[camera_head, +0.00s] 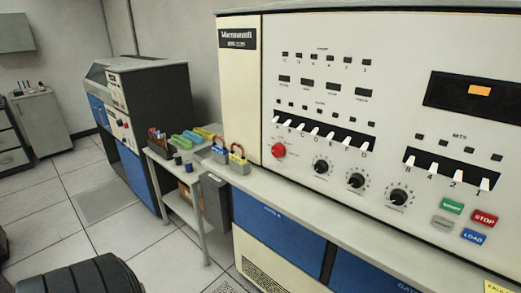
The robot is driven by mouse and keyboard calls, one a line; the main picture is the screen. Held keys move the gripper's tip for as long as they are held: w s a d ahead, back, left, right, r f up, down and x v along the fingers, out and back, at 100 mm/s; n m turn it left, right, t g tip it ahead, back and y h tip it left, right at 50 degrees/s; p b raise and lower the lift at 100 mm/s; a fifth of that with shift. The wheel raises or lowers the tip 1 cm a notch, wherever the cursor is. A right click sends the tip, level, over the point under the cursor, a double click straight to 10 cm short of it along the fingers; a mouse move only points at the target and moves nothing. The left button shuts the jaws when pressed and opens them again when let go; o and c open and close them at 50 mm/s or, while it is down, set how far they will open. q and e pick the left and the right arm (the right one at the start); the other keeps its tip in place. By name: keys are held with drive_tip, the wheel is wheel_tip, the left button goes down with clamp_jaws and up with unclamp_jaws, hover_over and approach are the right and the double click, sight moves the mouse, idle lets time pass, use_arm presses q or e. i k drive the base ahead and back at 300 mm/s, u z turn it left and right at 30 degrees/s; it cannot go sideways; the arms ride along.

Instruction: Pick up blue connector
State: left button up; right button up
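Several small coloured connector-like pieces are on and beside the small side table (172,151) left of the large console. A piece with a blue body and a reddish loop on top (239,167) stands at the console's left ledge. A similar piece with a loop (220,155) stands just left of it. Green and yellow pieces lie farther back on the table. They are too small to tell exactly which one is the blue connector.
The large cream console (320,70) with switches and knobs fills the right side. Its front ledge (330,215) has bare room. A dark cabinet machine (160,95) stands behind the table.

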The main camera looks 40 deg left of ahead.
sight(220, 154)
drive_tip(key=z, duration=0.35)
drive_tip(key=k, duration=0.2)
drive_tip(key=u, duration=1.9)
